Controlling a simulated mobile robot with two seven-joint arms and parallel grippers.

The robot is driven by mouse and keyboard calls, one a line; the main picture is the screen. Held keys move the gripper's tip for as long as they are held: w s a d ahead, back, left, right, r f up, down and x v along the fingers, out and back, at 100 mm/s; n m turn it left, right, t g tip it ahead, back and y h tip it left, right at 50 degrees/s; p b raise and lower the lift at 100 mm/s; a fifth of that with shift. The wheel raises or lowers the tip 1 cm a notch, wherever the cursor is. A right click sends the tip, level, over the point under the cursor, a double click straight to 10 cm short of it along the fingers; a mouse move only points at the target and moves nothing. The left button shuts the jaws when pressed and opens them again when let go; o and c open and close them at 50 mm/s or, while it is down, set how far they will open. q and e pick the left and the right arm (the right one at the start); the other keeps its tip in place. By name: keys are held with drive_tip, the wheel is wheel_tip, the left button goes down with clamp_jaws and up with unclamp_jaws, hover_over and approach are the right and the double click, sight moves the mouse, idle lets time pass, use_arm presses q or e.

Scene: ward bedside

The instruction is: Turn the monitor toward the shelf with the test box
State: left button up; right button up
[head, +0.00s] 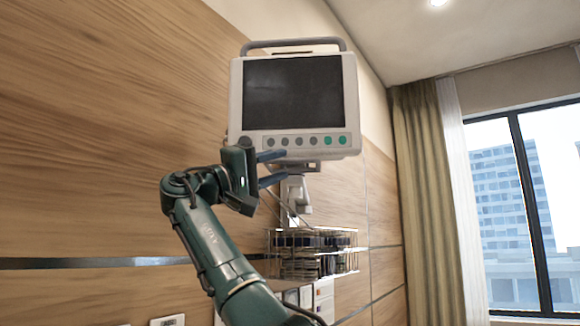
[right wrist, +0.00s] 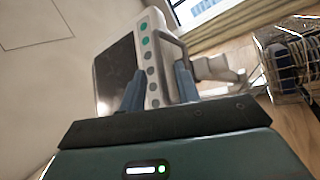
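The monitor (head: 293,93) is a white box with a dark screen and a row of grey and green buttons below it. It sits on a white wall arm (head: 296,196), its screen facing my head camera. My right gripper (head: 279,167) is at its lower edge, left of the mount, with its two blue fingers apart. In the right wrist view the monitor (right wrist: 150,62) lies beyond the fingers (right wrist: 160,88), its button edge between them; I cannot tell whether they touch it. My left gripper is out of view. I cannot make out a shelf with a test box.
A wire basket (head: 311,262) with dark items hangs below the monitor; it also shows in the right wrist view (right wrist: 290,92). A wood-panelled wall (head: 90,110) runs along the left. A curtain (head: 431,190) and a window (head: 505,200) are at the right.

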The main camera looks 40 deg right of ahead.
drive_tip(key=v, duration=0.8)
drive_tip(key=shift+a, duration=0.2)
drive_tip(key=shift+c, duration=0.3)
